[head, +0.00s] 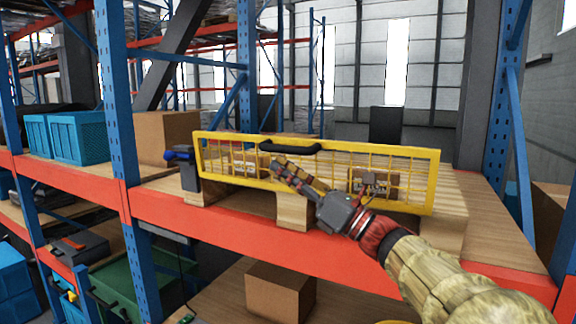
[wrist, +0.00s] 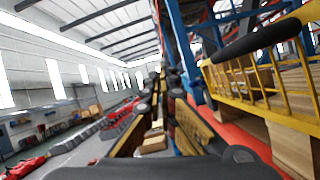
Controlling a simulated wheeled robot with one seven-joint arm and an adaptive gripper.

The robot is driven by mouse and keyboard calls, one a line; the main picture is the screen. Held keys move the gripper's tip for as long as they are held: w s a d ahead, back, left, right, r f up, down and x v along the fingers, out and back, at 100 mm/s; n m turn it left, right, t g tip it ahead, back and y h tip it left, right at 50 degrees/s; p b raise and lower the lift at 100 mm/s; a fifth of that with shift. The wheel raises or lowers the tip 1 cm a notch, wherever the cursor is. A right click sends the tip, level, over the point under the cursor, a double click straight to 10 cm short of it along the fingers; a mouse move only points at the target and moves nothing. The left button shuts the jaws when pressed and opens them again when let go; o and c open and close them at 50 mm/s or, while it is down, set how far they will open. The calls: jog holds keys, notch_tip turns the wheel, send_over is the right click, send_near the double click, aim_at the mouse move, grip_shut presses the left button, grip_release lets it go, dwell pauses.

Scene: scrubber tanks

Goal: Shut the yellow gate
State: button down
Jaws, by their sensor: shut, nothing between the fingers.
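The yellow gate (head: 412,152) is a wire-mesh panel standing upright along the front of a wooden platform on the shelf. A black handle (head: 290,147) is on its top rail. Its left end is beside a dark post with a blue knob (head: 180,154); I cannot tell whether they touch. My gripper (head: 283,170) is shut and empty, in front of the mesh just below the handle; contact is unclear. In the wrist view, the gate (wrist: 262,104) and its handle (wrist: 256,36) are to the right of my gripper (wrist: 172,75).
The gate stands above a red shelf beam (head: 245,236). Cardboard boxes show behind the mesh. A blue rack upright (head: 118,110) and blue crates (head: 80,138) are at left. Another blue upright (head: 500,130) is at right. A cardboard box (head: 280,290) sits on the shelf below.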

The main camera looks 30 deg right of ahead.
jog(key=s+a+f+n+g+y, duration=0.25)
jog(key=a+n+g, duration=0.3)
jog(key=a, duration=0.85)
jog(key=s+a+f+n+g+y, duration=0.3)
jog(key=a+g, duration=0.4)
jog(key=a, duration=0.7)
jog(key=s+a+f+n+g+h+b, duration=0.1)
jog(key=s+a+f+n+g, duration=0.1)
jog(key=a+f+n, duration=0.15)
jog(key=s+a+f+n+g+h, duration=0.1)
jog(key=s+a+f+n+g, duration=0.1)
jog(key=a+f+g, duration=0.15)
jog(key=s+a+f+n+g+h, duration=0.25)
jog(key=s+f+n, duration=0.2)
jog(key=f, duration=0.35)
jog(key=n+t+h, duration=1.1)
jog(key=n+h, duration=0.9)
jog(key=h, duration=0.9)
send_near(305, 154)
jog(key=shift+n, duration=0.35)
jog(key=p+x, duration=0.3)
jog(key=x, duration=0.4)
